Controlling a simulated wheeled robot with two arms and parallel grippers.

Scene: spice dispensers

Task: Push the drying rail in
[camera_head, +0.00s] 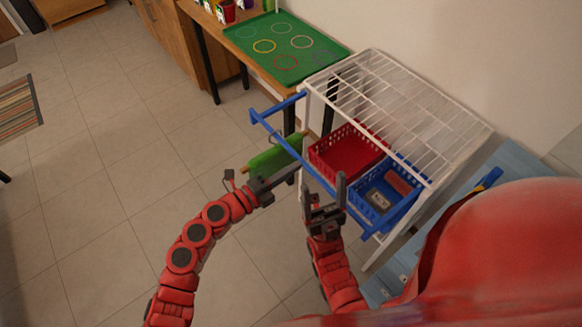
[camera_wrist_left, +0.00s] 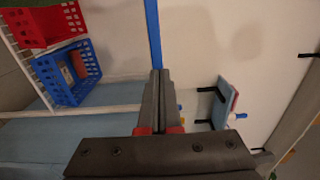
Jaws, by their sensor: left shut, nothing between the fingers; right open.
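The blue drying rail (camera_head: 279,136) sticks out to the left of the white wire rack (camera_head: 412,98). Its front bar runs along the rack's side, and a side arm joins it to the rack's far corner. My left gripper (camera_head: 296,173) is shut and empty, pointing at the front bar. In the left wrist view the rail (camera_wrist_left: 153,35) runs up from behind the shut fingertips (camera_wrist_left: 159,73); I cannot tell if they touch it. My right gripper (camera_head: 324,186) is open and empty by the front bar, its fingers pointing up the picture.
A green roll (camera_head: 274,157) with wood-coloured ends is beside the rail, near my left gripper. The rack holds a red basket (camera_head: 336,150) and a blue basket (camera_head: 366,200). A wooden table with a green tray (camera_head: 330,49) stands behind.

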